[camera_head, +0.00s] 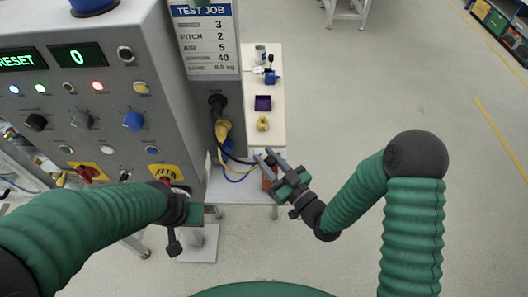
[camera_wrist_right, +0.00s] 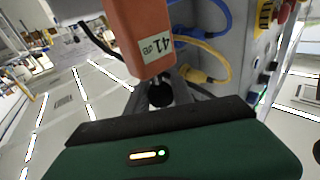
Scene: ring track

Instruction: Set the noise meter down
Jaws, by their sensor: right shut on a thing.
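The noise meter (camera_wrist_right: 140,38) is an orange block with a label reading 41 dB in the right wrist view. In the head view a sliver of its orange body (camera_head: 268,180) shows by the near end of the pale side shelf (camera_head: 268,138). My right gripper (camera_head: 268,161) is shut on the meter. I cannot tell whether the meter touches the shelf. My left gripper (camera_head: 178,232) is in front of the grey console, low down; its fingers are not clear.
On the shelf stand a purple tray (camera_head: 263,103), a yellow item (camera_head: 262,124), a blue item (camera_head: 271,77) and a small can (camera_head: 260,54). Blue and yellow cables (camera_head: 228,170) hang beside the grey console (camera_head: 90,130).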

